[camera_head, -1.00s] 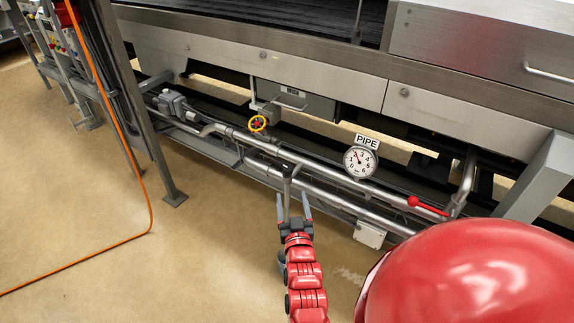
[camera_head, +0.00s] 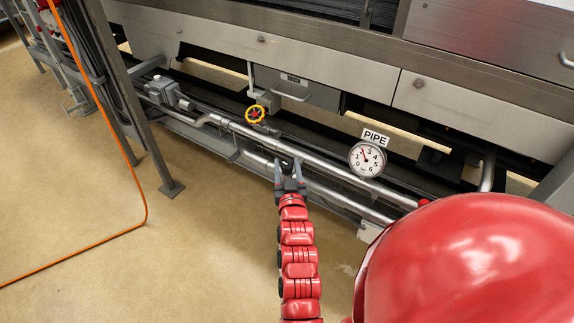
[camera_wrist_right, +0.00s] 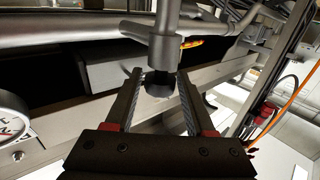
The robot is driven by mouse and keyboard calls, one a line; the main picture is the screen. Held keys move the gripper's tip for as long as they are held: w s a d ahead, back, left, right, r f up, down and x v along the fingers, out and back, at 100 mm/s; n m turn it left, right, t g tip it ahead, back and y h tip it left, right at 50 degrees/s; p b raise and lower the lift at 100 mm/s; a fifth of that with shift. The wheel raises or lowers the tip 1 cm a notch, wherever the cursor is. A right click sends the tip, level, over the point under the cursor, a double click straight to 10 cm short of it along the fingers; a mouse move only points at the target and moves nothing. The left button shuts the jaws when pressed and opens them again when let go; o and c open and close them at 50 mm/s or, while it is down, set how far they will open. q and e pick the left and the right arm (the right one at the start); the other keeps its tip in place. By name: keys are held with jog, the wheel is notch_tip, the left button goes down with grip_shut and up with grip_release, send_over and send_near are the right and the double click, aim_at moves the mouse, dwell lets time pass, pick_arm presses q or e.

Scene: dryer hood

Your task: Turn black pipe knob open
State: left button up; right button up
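The black pipe knob (camera_wrist_right: 158,86) shows in the right wrist view at the end of a grey pipe stub (camera_wrist_right: 165,45). My right gripper (camera_wrist_right: 160,74) is open, with one finger on each side of the knob and a visible gap to it. The knob there is small and partly hidden by the fingers (camera_head: 286,163). My left gripper is in neither view.
A round gauge (camera_head: 367,159) under a PIPE sign (camera_head: 375,137) stands right of my gripper. Silver pipes (camera_head: 315,163) run along the machine. An orange cable (camera_head: 112,126) hangs at left, over open floor.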

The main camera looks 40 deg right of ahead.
grip_shut()
jog(key=shift+d+r+n+t+y+b, duration=0.1)
jog(key=shift+d+n+t+y+b, duration=0.1)
jog(key=shift+n+t+y+b, duration=0.35)
jog(key=shift+a+y, duration=0.1)
jog(key=shift+y, duration=0.25)
jog(key=shift+n, duration=0.25)
jog(key=shift+o, duration=1.8)
grip_release()
jog(key=shift+s+a, duration=0.1)
